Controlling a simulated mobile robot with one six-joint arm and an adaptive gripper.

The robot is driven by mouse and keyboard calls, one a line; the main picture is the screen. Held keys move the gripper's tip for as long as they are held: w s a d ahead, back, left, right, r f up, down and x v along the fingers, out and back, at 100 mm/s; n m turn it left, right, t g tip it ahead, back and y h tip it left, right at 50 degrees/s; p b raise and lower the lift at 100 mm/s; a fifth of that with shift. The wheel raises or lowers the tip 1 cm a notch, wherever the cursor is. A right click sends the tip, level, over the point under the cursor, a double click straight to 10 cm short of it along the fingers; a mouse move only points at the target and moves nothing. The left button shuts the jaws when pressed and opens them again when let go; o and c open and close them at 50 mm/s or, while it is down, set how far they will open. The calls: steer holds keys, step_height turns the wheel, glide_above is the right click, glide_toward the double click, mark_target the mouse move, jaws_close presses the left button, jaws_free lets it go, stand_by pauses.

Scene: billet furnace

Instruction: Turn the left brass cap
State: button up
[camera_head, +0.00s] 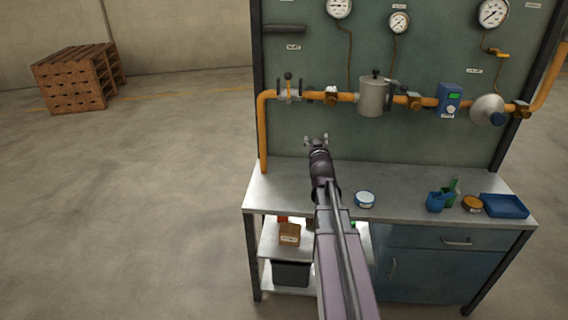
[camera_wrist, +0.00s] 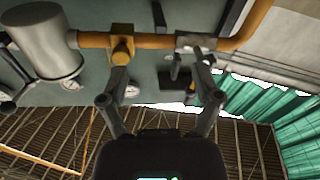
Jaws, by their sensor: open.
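The left brass cap (camera_head: 330,97) sits on the orange pipe across the green panel, between the grey valve block and the grey cylinder. It also shows in the wrist view (camera_wrist: 122,54), where the picture looks turned over. My gripper (camera_head: 318,140) is in front of the panel, a little below the pipe in the head view. In the wrist view my gripper (camera_wrist: 160,72) has its fingers spread wide with nothing between them. The left finger appears close to the cap; I cannot tell whether it touches. Two more brass fittings are farther right, one of them the middle fitting (camera_head: 414,101).
The valve block (camera_head: 289,94) with dark levers is left of the cap. The grey cylinder (camera_head: 373,96) is right of it. Open floor lies left.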

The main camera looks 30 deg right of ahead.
steer(key=s+a+f+g+y+p, duration=0.1)
steer(key=a+f+g+y+p, duration=0.1)
steer(key=a, duration=0.5)
steer(key=s+a+f+g+y+p, duration=0.1)
steer(key=a+f+g+y+p, duration=0.1)
steer(key=a+f+g, duration=0.2)
steer(key=shift+s+a+n+p, duration=0.25)
steer(key=shift+a+n+p, duration=0.15)
steer(key=shift+a, duration=0.95)
steer(key=s+a+f+g+y, duration=0.1)
steer(key=s+a+f+g, duration=0.1)
steer(key=s+a, duration=0.4)
steer(key=s+a+f+n+g+y+p, duration=0.1)
steer(key=s+a+f+g, duration=0.1)
steer(key=s+a+g, duration=0.3)
steer(key=s+a+f+n+g+y, duration=0.1)
steer(key=s+a+f+g+y, duration=0.1)
steer(key=s+a, duration=0.7)
steer(key=shift+f+g, duration=0.55)
steer(key=shift+g, duration=0.45)
steer(key=shift+w+a, duration=0.1)
